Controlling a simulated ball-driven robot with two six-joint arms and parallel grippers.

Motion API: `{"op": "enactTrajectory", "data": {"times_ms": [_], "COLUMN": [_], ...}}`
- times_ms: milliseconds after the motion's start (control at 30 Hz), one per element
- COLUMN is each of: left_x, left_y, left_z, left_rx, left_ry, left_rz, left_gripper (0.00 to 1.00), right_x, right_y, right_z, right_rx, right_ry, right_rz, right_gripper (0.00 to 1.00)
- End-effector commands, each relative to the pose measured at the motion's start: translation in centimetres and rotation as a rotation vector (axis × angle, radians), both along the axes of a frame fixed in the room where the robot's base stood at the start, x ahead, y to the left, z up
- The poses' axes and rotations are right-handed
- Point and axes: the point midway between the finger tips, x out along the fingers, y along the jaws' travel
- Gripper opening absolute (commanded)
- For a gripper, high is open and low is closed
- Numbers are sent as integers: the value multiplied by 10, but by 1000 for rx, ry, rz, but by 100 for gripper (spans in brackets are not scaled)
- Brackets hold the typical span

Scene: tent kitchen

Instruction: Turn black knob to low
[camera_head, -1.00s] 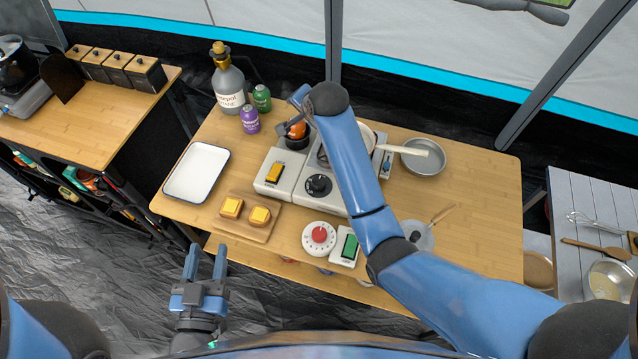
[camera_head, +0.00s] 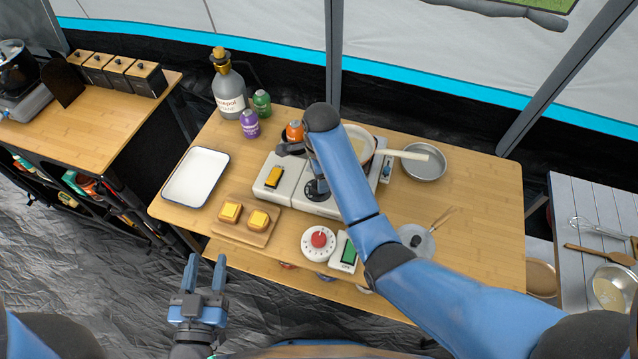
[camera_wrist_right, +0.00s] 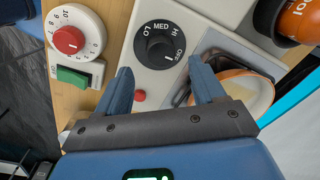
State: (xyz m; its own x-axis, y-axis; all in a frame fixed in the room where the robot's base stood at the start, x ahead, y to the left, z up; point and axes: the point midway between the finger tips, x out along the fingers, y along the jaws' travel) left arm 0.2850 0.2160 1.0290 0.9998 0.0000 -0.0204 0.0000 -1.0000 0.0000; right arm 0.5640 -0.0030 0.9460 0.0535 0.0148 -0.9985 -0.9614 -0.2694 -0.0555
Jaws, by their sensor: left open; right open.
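The black knob (camera_wrist_right: 158,47) sits on the pale stove front, ringed by LO, MED, HI and OFF labels in the right wrist view. Its white mark appears to point toward the OFF side. In the head view the knob (camera_head: 316,190) is partly covered by my right arm. My right gripper (camera_wrist_right: 163,84) is open, its two blue fingers on either side of the knob's lower part in the picture. Contact with the knob cannot be told. My left gripper (camera_head: 205,271) is open and empty, in front of the table's left part.
The stove (camera_head: 294,181) carries a pan (camera_head: 357,136). A red-knobbed timer (camera_head: 319,242) and a green switch (camera_head: 348,252) are in front. A board with toast (camera_head: 262,238) and a white tray (camera_head: 196,176) lie to the left. Bottles stand behind; a metal bowl (camera_head: 424,160) is right.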

Motion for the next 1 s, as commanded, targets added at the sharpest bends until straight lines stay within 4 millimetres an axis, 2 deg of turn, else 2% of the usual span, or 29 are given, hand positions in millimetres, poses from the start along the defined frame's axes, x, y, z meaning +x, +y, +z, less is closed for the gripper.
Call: {"op": "enactTrajectory", "data": {"times_ms": [200,333,500,767,867,1000], "left_x": [0,0,0,0,0,0], "left_y": [0,0,0,0,0,0], "left_z": [4,5,5,5,5,5], "left_rx": [0,0,0,0,0,0], "left_ry": [0,0,1,1,1,1], "left_rz": [0,0,0,0,0,0], "left_gripper": [48,48,48,48,48,48], "right_x": [1,2,3,3,3,3], "right_y": [0,0,1,1,1,1], "right_z": [-32,-44,-52,-53,-53,-52], "right_rx": [-1,-1,0,0,0,0], "right_ry": [3,2,0,-1,-1,-1], "right_rz": [0,1,1,1,1,1], "right_gripper": [69,69,69,69,57,35]}}
